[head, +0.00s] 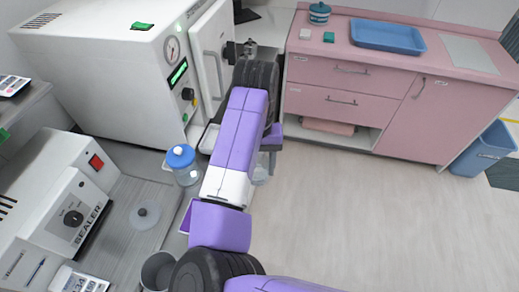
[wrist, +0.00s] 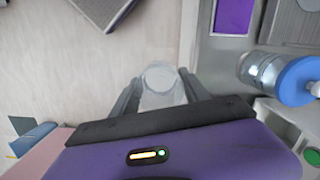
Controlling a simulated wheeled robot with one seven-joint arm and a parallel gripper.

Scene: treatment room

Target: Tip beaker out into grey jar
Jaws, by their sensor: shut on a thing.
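My gripper (wrist: 159,84) is shut on a clear beaker (wrist: 162,95), with one finger on each side of it. In the head view the beaker (head: 261,174) shows partly beside my forearm, over the floor and right of the counter edge. Its contents and exact tilt are hard to tell. A grey jar (head: 157,269) with an open top stands at the near end of the left counter, partly hidden by my arm. The gripper is well away from it. A round grey lid with a knob (head: 145,214) lies on the counter beyond the jar.
A clear jar with a blue lid (head: 184,164) stands on the left counter, near my arm; it also shows in the wrist view (wrist: 268,72). A white sealer (head: 62,194) and a large steriliser (head: 110,75) border it. A pink cabinet (head: 345,80) bears a blue tray (head: 388,37).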

